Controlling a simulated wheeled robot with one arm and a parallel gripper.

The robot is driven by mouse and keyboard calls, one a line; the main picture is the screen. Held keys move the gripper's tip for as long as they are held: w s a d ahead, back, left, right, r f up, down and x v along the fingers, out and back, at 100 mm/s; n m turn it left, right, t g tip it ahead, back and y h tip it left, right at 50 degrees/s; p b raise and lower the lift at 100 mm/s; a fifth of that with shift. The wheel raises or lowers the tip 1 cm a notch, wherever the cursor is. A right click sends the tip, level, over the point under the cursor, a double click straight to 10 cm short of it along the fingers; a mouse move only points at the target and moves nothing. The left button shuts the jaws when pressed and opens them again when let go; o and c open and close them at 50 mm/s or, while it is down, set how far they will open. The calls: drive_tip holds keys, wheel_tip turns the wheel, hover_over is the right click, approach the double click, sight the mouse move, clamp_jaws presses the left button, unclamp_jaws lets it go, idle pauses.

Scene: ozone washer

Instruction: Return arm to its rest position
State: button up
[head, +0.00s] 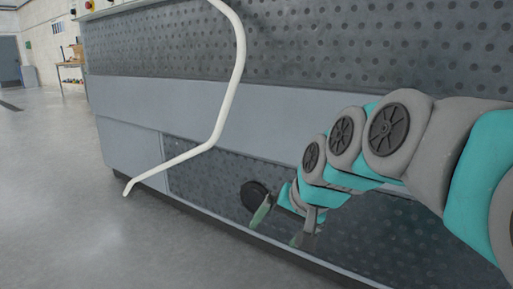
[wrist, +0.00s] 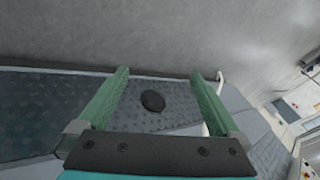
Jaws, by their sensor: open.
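My gripper (head: 281,228) is at the end of my grey and teal arm, which reaches in from the right of the head view. It is low in front of the washer's dimpled metal side. In the wrist view my gripper (wrist: 160,76) has its two green fingers spread wide, with nothing held. A round black disc (head: 254,195) on the washer shows just behind the fingers. In the wrist view the disc (wrist: 153,101) appears between the fingers; whether they touch it cannot be told.
The large grey washer (head: 130,88) fills most of the head view. A bent white bar (head: 222,118) runs down in front of it and sticks out at lower left. Open concrete floor (head: 55,200) lies at the left. A workbench (head: 71,66) stands far back.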

drive_tip(key=s+d+f+n+g+h, duration=0.1)
drive_tip(key=s+d+f+g+h, duration=0.3)
drive_tip(key=s+f, duration=0.7)
drive_tip(key=s+d+f+n+g, duration=0.25)
drive_tip(key=s+d+f, duration=0.4)
drive_tip(key=s, duration=0.75)
wheel_tip(320, 180, up, 14)
drive_tip(key=p, duration=1.4)
drive_tip(key=shift+s+d+r+m, duration=0.15)
drive_tip(key=shift+s+d+m, duration=0.05)
drive_tip(key=shift+m, duration=0.25)
